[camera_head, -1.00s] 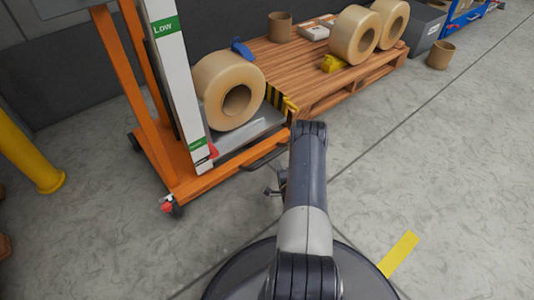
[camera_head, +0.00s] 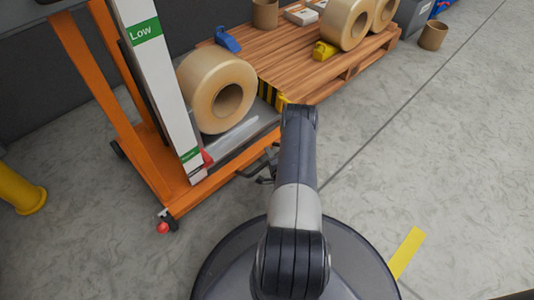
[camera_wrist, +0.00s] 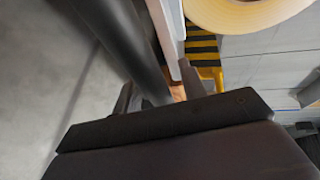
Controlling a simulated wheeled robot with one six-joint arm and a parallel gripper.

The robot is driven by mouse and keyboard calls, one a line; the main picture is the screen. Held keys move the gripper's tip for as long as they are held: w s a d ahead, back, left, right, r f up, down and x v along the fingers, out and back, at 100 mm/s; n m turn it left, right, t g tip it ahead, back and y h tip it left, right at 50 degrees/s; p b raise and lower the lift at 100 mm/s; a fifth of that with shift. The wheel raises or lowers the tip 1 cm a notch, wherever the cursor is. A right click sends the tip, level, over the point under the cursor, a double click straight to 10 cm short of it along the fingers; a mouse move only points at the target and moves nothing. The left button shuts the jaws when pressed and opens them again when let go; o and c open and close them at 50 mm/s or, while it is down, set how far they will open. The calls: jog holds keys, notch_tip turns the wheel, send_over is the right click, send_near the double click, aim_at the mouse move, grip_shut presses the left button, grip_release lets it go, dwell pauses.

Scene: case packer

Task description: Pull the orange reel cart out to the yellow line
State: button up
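The orange reel cart (camera_head: 150,165) stands at the left in the head view, with a white mast labelled "Low". A large tan reel (camera_head: 195,85) rests on its grey platform; part of a reel also shows in the wrist view (camera_wrist: 245,18). A dark bar handle (camera_head: 250,170) sticks out from its near side. My gripper (camera_head: 266,178) is at this handle, partly hidden by my arm. In the wrist view the two fingers of my gripper (camera_wrist: 158,90) are apart. The dark bar (camera_wrist: 120,40) runs down between them, with a gap at the right finger. The yellow line (camera_head: 407,252) lies on the floor at lower right.
A wooden pallet (camera_head: 290,65) with more reels stands just behind and right of the cart, beside a yellow-black striped edge (camera_head: 270,95). A yellow post (camera_head: 30,200) is at far left. A brown tub (camera_head: 433,36) stands at upper right. The floor between is clear.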

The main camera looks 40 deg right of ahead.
jog(key=shift+c, duration=0.4)
grip_shut()
